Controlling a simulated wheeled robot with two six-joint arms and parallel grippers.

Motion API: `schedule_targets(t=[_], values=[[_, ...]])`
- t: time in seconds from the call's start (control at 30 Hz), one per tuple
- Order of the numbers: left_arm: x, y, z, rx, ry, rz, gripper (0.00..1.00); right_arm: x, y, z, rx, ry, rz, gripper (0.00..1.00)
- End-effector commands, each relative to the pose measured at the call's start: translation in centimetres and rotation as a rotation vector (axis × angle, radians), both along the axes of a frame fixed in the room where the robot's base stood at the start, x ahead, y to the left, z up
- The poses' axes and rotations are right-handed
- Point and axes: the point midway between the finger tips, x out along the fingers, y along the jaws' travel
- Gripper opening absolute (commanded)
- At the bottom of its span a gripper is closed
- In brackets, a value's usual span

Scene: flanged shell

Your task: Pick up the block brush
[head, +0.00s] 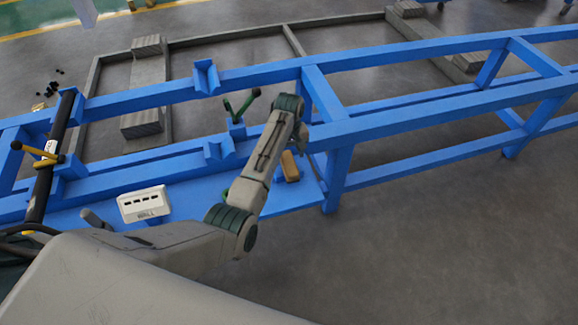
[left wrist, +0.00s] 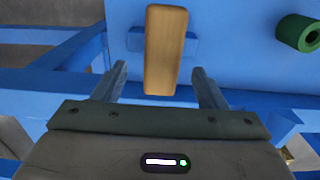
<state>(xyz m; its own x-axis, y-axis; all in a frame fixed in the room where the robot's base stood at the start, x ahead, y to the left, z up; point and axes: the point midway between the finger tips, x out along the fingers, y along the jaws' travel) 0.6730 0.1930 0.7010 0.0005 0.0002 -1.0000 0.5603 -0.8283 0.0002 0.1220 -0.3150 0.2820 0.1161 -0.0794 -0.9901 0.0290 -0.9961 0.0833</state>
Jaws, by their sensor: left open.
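In the left wrist view the brush (left wrist: 165,48) lies lengthwise ahead of my left gripper (left wrist: 160,67). Its near end reaches between the two fingertips, with a gap on each side. The left gripper is open and holds nothing. I cannot tell how far above the brush the fingers are. In the head view my left arm reaches over the shelf, and its fingers are hard to make out. My right gripper is not in view.
The blue shelf (left wrist: 240,75) carries a green cylinder (left wrist: 297,32) right of the brush. A white slotted box (head: 144,204) stands further left. Grey floor lies open at the lower right.

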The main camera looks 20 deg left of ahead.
Motion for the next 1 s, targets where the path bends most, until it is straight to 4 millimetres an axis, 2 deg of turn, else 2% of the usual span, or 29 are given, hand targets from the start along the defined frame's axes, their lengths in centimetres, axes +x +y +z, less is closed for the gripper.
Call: schedule_targets(t=[0.13,0.27,0.57,0.83,1.0], values=[[-0.9,-0.3,-2.2,-0.001,0.004,0.0,0.65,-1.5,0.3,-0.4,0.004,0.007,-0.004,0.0],[-0.8,-0.2,-3.9,0.0,0.004,0.0,0.65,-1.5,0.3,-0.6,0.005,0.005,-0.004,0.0],[-0.8,-0.2,-4.4,-0.001,0.001,0.0,0.65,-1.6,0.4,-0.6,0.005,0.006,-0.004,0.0],[-0.8,-0.2,-4.4,0.0,0.0,0.0,0.13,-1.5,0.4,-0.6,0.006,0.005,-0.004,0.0],[-0.8,-0.2,-4.3,0.0,0.0,0.0,0.13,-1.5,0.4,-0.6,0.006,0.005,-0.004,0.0]])
